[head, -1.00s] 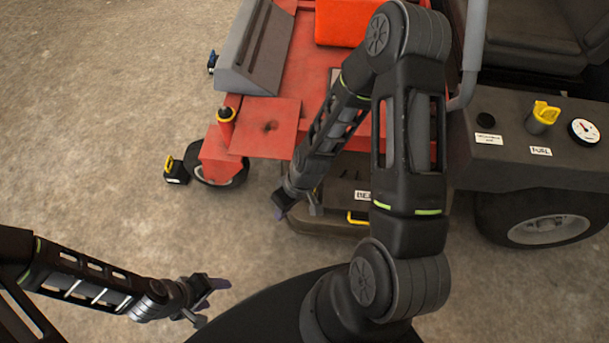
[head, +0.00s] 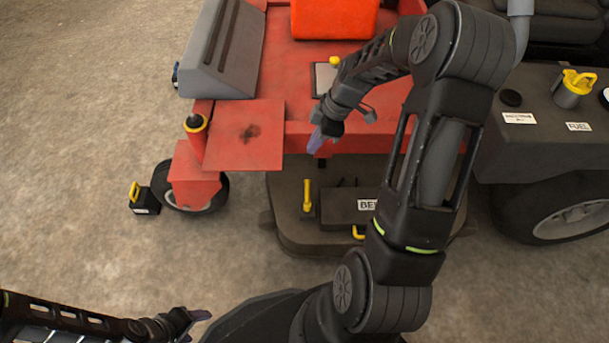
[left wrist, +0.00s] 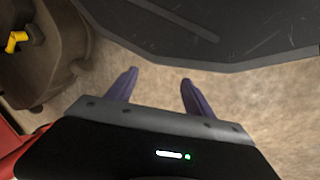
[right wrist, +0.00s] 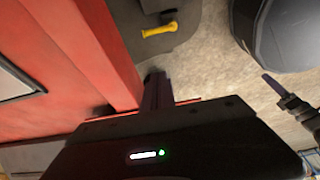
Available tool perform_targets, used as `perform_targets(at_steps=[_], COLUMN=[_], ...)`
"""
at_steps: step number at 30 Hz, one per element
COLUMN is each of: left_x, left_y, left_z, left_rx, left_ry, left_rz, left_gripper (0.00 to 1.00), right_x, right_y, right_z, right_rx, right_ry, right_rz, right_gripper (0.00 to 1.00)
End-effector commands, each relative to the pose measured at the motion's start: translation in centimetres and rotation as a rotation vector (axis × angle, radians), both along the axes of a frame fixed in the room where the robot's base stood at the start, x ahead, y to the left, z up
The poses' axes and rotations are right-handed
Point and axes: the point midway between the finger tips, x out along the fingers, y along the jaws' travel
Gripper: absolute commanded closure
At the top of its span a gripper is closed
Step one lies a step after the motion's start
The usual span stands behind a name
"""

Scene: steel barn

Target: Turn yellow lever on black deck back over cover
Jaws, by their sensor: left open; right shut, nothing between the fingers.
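The yellow lever (head: 307,196) stands at the left of the black deck (head: 285,236), beside the dark cover box (head: 338,206) with a white label. The lever is not over the box. It also shows in the right wrist view (right wrist: 163,31). My right gripper (head: 316,142) is shut and empty, beyond the lever, by the red frame's front edge; its fingers (right wrist: 156,92) are together in the right wrist view. My left gripper (head: 200,322) is open and empty, low at the front left, well away from the deck; its fingers (left wrist: 158,88) are spread in the left wrist view.
The red mower frame (head: 330,118) rises behind the deck. A yellow handle (head: 358,232) sits at the deck's front edge, partly hidden by my right arm. A yellow fuel cap (head: 575,85) is at the right. The concrete floor (head: 90,230) at left is clear except for a small black-yellow box (head: 143,198).

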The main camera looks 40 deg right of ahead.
Motion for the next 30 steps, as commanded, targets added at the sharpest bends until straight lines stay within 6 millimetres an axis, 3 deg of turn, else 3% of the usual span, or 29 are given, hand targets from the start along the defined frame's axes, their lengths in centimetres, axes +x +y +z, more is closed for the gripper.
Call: perform_targets(at_steps=[5, 11, 30], left_x=[0.1, 0.3, 1.1], left_y=[0.1, 0.2, 0.1], left_z=[-0.5, -1.5, -6.4], left_rx=[0.001, 0.003, 0.008], left_ry=[-0.001, -0.005, -0.026], left_rz=[0.002, 0.005, 0.015], left_gripper=[0.39, 0.39, 0.39], right_x=[0.2, 0.8, 3.7], right_y=[0.4, 1.3, 5.1], right_z=[-1.3, -4.3, -17.5], right_rx=[0.001, 0.003, 0.002], right_ry=[0.001, 0.004, 0.003], right_rz=[0.001, 0.001, 0.000], right_gripper=[1.00, 1.00, 1.00])
